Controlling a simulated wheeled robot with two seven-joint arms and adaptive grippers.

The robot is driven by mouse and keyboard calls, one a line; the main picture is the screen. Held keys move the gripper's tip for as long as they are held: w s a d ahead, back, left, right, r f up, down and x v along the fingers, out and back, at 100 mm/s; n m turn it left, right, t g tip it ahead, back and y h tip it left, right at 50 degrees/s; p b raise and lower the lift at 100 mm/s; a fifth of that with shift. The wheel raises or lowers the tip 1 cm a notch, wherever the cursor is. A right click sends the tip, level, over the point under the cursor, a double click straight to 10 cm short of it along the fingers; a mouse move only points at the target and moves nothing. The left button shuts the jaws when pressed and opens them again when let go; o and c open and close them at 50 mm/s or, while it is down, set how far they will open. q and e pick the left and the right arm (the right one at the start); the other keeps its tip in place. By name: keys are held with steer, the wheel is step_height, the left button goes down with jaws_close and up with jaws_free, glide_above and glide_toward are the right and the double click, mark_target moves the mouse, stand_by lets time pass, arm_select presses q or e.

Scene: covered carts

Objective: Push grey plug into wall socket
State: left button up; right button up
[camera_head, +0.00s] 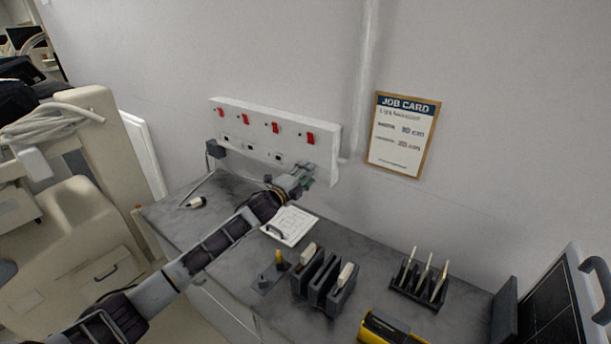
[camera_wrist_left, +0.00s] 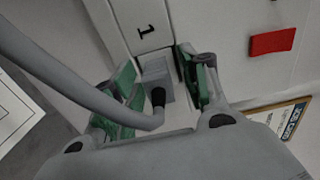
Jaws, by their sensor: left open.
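The white socket panel (camera_head: 325,140) is on the wall above the counter, with a row of red switches. It also shows in the left wrist view (camera_wrist_left: 206,30). My left gripper (camera_head: 303,178) is at the panel's right end. In the left wrist view my left gripper (camera_wrist_left: 160,82) is open, with green pads on either side of the grey plug (camera_wrist_left: 154,70). The plug's front is up against the panel; I cannot tell how deep it sits. Its thick grey cable (camera_wrist_left: 70,88) curves off to the left. In the head view my gripper hides this plug. My right gripper is not in view.
A dark plug (camera_head: 215,149) is at the panel's left end, its cable hanging to the counter (camera_head: 225,190). A job card (camera_head: 402,137) hangs right.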

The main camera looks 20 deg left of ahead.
arm_select(q)
steer(key=shift+s+a, duration=0.1)
steer(key=shift+s, duration=0.05)
steer(key=v, duration=1.1)
steer(key=shift+s, duration=0.3)
stand_by(0.5)
steer(key=shift+s, duration=0.1)
stand_by(1.0)
